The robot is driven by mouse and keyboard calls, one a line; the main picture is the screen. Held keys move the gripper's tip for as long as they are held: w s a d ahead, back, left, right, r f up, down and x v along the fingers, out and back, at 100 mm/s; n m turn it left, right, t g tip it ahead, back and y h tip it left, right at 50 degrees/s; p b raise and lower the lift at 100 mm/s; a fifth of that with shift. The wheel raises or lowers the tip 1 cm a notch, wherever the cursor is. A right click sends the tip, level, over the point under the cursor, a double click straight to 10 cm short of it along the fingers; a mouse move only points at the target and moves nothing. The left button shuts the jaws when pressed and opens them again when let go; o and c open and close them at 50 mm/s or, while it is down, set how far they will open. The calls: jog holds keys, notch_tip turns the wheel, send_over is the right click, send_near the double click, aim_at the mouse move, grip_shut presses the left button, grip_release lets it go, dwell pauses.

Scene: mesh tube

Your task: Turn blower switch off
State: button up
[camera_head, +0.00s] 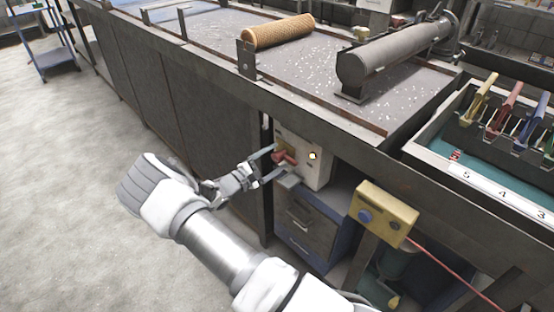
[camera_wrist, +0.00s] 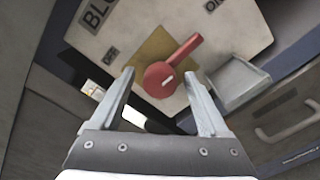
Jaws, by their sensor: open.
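The blower switch is a red rotary handle (camera_wrist: 165,78) on a yellowish square plate (camera_wrist: 160,52) set in a pale control box (camera_wrist: 130,28). In the wrist view its lever points up and right, towards the partly cut-off "ON" label (camera_wrist: 213,4); the "OFF" label (camera_wrist: 110,52) is at the left. In the head view the red handle (camera_head: 284,157) is on the box (camera_head: 308,150) under the table. My gripper (camera_head: 274,164) is open in front of it. In the wrist view the fingertips (camera_wrist: 158,75) are either side of the handle's round hub; I cannot tell whether they touch it.
A small grey ledge (camera_wrist: 238,82) sticks out right of the switch. Below the box are drawers (camera_head: 308,222). A yellow box with a blue button (camera_head: 384,212) hangs to the right. The table (camera_head: 215,50) above holds a mesh tube (camera_head: 278,31) and a grey cylinder (camera_head: 390,55).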

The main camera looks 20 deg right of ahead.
jog(key=shift+w+d, duration=0.15)
jog(key=shift+d, duration=0.25)
jog(key=shift+c, duration=0.3)
grip_shut()
